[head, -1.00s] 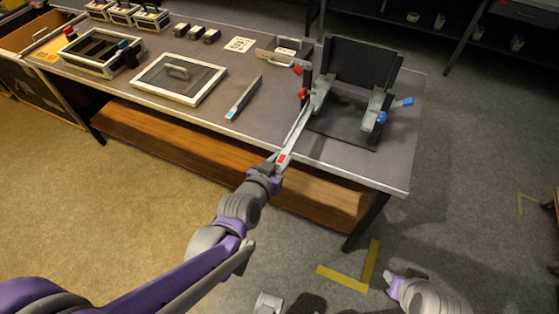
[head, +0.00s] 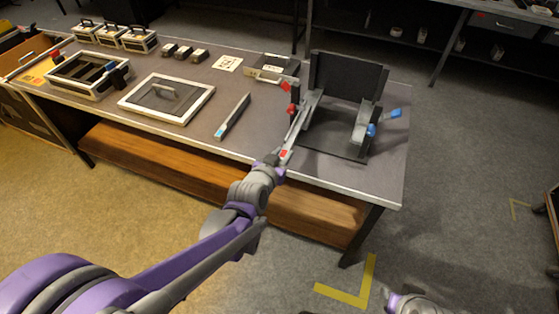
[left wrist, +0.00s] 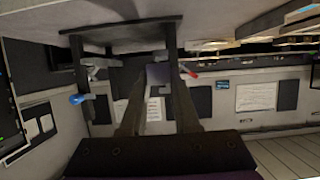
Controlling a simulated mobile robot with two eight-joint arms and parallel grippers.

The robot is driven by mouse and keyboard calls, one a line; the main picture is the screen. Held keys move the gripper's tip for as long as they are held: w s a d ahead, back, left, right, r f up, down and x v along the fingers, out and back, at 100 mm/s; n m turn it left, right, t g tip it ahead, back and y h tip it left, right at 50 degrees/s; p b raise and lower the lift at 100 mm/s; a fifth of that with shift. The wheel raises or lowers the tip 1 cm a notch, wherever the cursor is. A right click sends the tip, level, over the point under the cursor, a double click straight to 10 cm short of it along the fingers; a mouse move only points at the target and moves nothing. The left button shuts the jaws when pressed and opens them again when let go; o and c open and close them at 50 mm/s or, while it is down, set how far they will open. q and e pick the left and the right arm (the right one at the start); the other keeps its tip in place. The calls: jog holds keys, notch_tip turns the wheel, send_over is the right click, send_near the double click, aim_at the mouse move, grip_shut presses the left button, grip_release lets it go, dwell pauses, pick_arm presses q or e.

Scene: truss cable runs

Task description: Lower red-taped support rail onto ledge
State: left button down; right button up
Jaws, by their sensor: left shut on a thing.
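The grey support rail with red tape (head: 283,154) is in my left gripper (head: 277,158) at the table's front edge. It slants up and away to the left side of the black stand (head: 348,78). Red knobs (head: 291,109) mark that side. I cannot tell whether the far end touches the ledge there. On the stand's right side is a grey piece (head: 359,124) with blue knobs (head: 371,130).
A blue-tipped grey bar (head: 233,117) and a framed panel with a handle (head: 167,98) lie on the table to the left. Floor in front is clear, with yellow corner tape (head: 346,298).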

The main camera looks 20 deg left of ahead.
pick_arm(q)
send_near(300, 120)
jog(key=shift+w+f+b, duration=0.2)
jog(key=shift+w+f, duration=0.05)
jog(key=shift+f, duration=0.65)
jog(key=shift+w+f+b, duration=0.15)
jog(key=shift+w+f, duration=0.15)
jog(key=shift+f, duration=0.55)
jog(key=shift+w+d, duration=0.15)
jog(key=shift+w, duration=3.5)
jog(key=shift+r, duration=0.1)
jog(key=shift+s+f+b, duration=0.15)
jog(key=shift+f+b, duration=0.35)
jog(key=shift+b, duration=0.05)
jog(key=shift+d+f, duration=0.1)
jog(key=shift+f, duration=0.3)
pick_arm(e)
jog(key=shift+s+f, duration=0.2)
jog(key=shift+f, duration=0.4)
jog(key=shift+s+f, duration=0.2)
jog(key=shift+f, duration=0.35)
